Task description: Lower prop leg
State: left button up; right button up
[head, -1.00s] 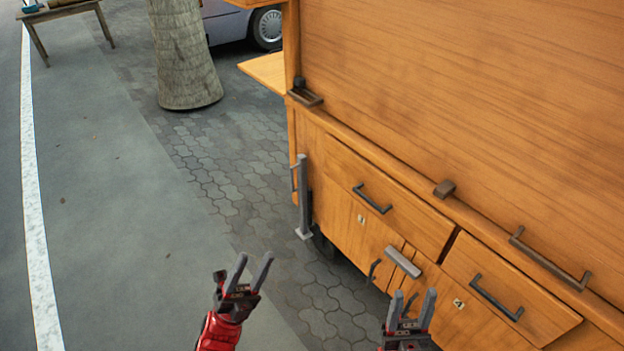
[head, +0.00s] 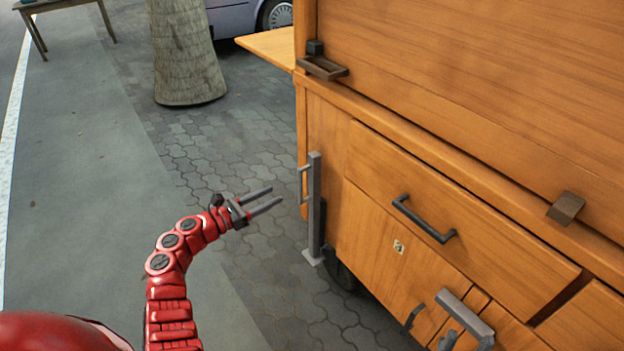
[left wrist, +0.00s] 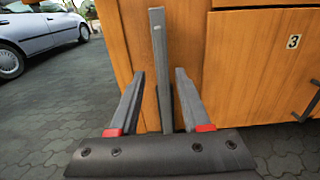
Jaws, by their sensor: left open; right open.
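The prop leg (head: 315,205) is an upright grey bar at the near left corner of the wooden cart, with a side handle and a flat foot plate. I cannot tell whether the foot touches the paving. My left gripper (head: 276,195) is open and empty, just left of the leg, its fingers pointing toward it. In the left wrist view the leg (left wrist: 158,60) stands between the lines of the two open fingers (left wrist: 158,78), apparently beyond their tips. My right gripper (head: 467,341) shows only as grey fingertips at the bottom edge, below the cart's drawers.
A tree trunk (head: 185,55) and a car (head: 235,15) stand behind. Paving to the left is clear.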

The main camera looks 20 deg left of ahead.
aim_at(302, 182)
pick_arm(q)
jog(key=b+x, duration=0.2)
jog(key=x, duration=1.2)
jog(key=shift+s+f, duration=0.1)
grip_shut()
dwell(0.8)
